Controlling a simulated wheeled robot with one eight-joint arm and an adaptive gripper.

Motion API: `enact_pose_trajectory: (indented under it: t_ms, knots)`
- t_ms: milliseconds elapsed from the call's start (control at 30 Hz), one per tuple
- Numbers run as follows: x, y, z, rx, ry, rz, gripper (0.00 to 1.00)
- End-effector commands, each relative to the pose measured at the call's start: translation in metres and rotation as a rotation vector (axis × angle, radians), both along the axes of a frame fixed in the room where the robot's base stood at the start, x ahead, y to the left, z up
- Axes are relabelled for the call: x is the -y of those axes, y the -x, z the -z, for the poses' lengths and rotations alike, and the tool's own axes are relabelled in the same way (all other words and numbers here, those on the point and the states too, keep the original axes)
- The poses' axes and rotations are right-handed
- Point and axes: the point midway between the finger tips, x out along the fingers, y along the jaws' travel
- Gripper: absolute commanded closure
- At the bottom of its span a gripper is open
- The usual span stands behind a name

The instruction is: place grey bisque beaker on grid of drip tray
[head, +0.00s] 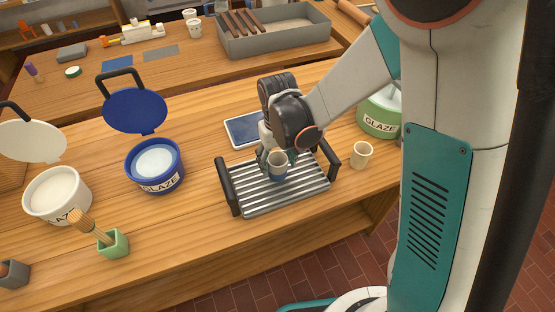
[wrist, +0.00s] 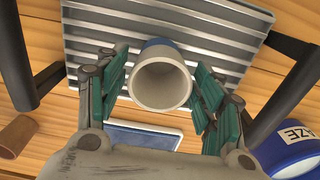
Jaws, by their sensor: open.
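The grey bisque beaker (head: 277,165), with a blue lower part, stands upright on the ribbed grid of the drip tray (head: 305,188). In the wrist view I look into the mouth of the beaker (wrist: 161,82), and the metal drip tray (wrist: 90,30) lies beyond it. My gripper (head: 275,157) is over the tray with its fingers on either side of the beaker. In the wrist view my gripper (wrist: 162,78) is open, with narrow gaps beside the beaker. The beaker's base contact is partly hidden.
A cream cup (head: 361,155) stands right of the tray, near a green glaze bucket (head: 378,115). A blue-screened tablet (head: 243,130) lies behind the tray. An open blue glaze bucket (head: 155,168) stands left. The tray's two black handles (head: 229,187) rise at its ends.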

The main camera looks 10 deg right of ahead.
Motion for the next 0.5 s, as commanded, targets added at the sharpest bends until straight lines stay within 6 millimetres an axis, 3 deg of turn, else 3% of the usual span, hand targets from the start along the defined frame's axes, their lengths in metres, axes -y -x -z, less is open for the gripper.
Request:
enact_pose_trajectory:
  t_ms: [500]
  knots:
    - [0.0, 0.0, -0.099, 0.0, 0.0, 0.0, 0.38]
